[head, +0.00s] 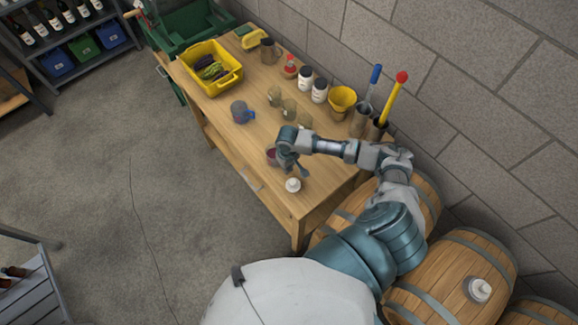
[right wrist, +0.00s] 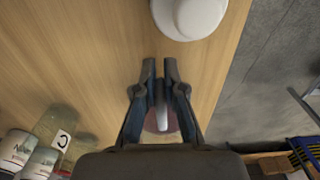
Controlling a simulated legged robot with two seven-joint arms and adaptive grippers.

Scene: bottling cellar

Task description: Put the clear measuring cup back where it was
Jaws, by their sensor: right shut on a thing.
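My right gripper (head: 288,160) is low over the right part of the wooden table (head: 258,145). In the right wrist view my right gripper (right wrist: 160,75) is shut on a slim pale handle. The handle appears to belong to a clear cup with dark pink contents (right wrist: 174,122), mostly hidden behind the fingers. In the head view this clear measuring cup (head: 271,155) shows just left of the gripper; I cannot tell whether it touches the table. Another clear cup with a blue handle (head: 241,112) stands farther left. My left gripper is out of view.
A white round object (head: 293,186) stands near the table's front right corner, also in the right wrist view (right wrist: 190,15). Several glass jars (head: 288,108), white bottles (head: 319,91) and a yellow funnel (head: 342,99) stand behind. A yellow crate (head: 236,79) is far left. The front middle is clear.

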